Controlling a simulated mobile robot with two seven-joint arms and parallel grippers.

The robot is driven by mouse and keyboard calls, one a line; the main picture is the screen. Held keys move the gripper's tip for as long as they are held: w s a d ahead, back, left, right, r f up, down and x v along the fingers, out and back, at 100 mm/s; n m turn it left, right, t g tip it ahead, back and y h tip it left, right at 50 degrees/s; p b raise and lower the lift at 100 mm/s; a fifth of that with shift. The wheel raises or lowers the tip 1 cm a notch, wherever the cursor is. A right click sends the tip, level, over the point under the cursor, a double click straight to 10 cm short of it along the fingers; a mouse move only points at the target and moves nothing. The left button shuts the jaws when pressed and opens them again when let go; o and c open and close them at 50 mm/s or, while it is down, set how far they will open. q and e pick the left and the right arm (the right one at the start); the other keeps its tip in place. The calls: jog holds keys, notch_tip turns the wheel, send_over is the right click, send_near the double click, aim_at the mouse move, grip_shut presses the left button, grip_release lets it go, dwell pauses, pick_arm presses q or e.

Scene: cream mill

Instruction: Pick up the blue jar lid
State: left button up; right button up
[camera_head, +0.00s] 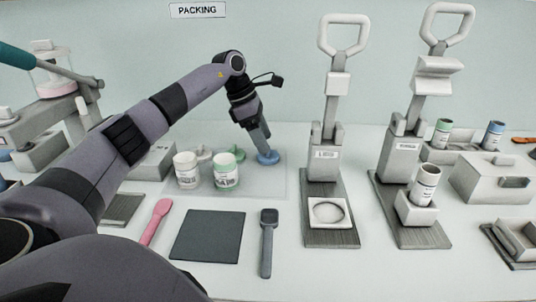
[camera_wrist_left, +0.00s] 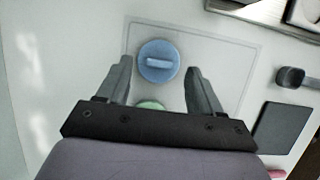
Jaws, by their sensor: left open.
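The blue jar lid (camera_head: 268,158) is a round disc lying on the pale mat at the back middle of the bench. In the left wrist view the blue lid (camera_wrist_left: 158,52) shows a raised bar handle across its top. My left gripper (camera_head: 264,143) points down at the lid, its fingertips at or just above it. In the left wrist view my left gripper (camera_wrist_left: 160,68) is open, with one finger on each side of the lid's near part. Nothing is held. I cannot tell whether the fingers touch the lid. My right gripper is in neither view.
Two white jars (camera_head: 187,171) and a green lid (camera_head: 236,154) stand left of the blue lid; the green lid (camera_wrist_left: 150,105) shows partly between my fingers. A lever press (camera_head: 323,160) stands close on the right. A dark pad (camera_head: 207,235) lies in front.

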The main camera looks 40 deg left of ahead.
aim_at(271, 157)
pick_arm(q)
jog(key=shift+x, duration=1.25)
jog(key=c, duration=1.1)
jog(key=shift+r, duration=0.1)
